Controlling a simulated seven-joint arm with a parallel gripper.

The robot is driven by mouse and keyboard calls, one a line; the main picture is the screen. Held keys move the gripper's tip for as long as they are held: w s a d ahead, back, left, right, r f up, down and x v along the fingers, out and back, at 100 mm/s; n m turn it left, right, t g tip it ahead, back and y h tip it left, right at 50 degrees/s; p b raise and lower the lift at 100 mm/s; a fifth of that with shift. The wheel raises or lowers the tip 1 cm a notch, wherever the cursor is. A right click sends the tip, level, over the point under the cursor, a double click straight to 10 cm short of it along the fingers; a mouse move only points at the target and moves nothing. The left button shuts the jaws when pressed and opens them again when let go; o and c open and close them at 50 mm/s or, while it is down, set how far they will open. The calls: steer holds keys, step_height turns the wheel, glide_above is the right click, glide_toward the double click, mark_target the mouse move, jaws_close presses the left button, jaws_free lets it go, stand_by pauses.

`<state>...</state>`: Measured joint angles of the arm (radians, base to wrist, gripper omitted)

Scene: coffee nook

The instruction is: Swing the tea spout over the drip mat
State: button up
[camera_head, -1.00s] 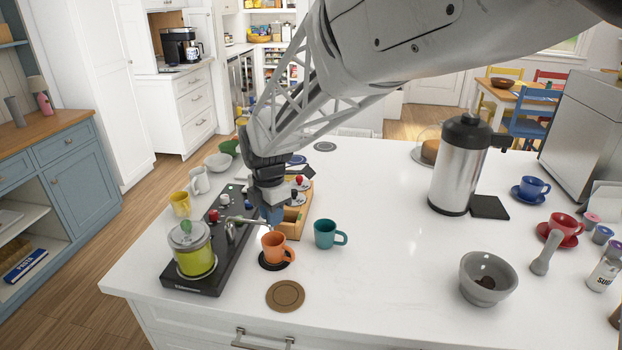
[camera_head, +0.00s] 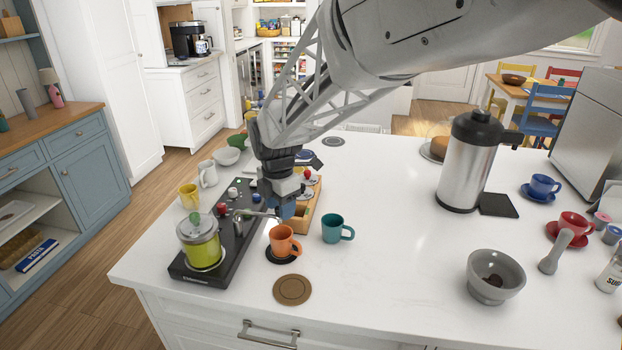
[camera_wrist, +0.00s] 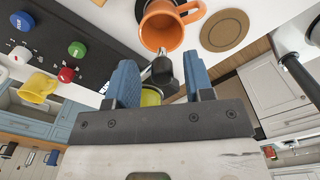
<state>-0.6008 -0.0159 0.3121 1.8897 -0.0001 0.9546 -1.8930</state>
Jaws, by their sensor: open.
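The tea spout (camera_head: 262,214) is a thin silver pipe on the black tea machine (camera_head: 205,270). It reaches right, toward the orange mug (camera_head: 284,240). The mug stands on a round black mat (camera_head: 270,254); a brown ringed mat (camera_head: 292,290) lies bare in front of it. I cannot tell which is the drip mat. My gripper (camera_head: 287,210) points down behind the mug at the spout's end. In the wrist view my gripper (camera_wrist: 160,78) is open, with blue fingers either side of the spout's dark tip (camera_wrist: 163,68). Contact cannot be told.
A green-filled glass jar (camera_head: 200,245) stands on the machine's front. A teal mug (camera_head: 333,229) is close to the right of the orange one. The counter's middle right is clear up to the steel dispenser (camera_head: 466,165).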

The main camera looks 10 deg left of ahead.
steer(key=shift+r, duration=0.15)
steer(key=shift+r, duration=3.8)
steer(key=shift+d, duration=0.1)
steer(key=s+d+r+m, duration=0.1)
steer(key=s+d+m, duration=0.2)
steer(key=d+m, duration=0.35)
steer(key=s+d+r+m+t, duration=0.1)
steer(key=s+d+m, duration=0.25)
steer(key=d, duration=0.65)
steer(key=s+d+r+m, duration=0.1)
steer(key=s+d+m, duration=0.25)
steer(key=d, duration=0.45)
steer(key=s+d+f+m+t, duration=0.1)
steer(key=s+d+f+m, duration=0.3)
steer(key=s+d+m, duration=1)
steer(key=shift+s+f+m+t, duration=0.15)
steer(key=shift+s+m+t, duration=0.15)
steer(key=shift+s+m, duration=0.65)
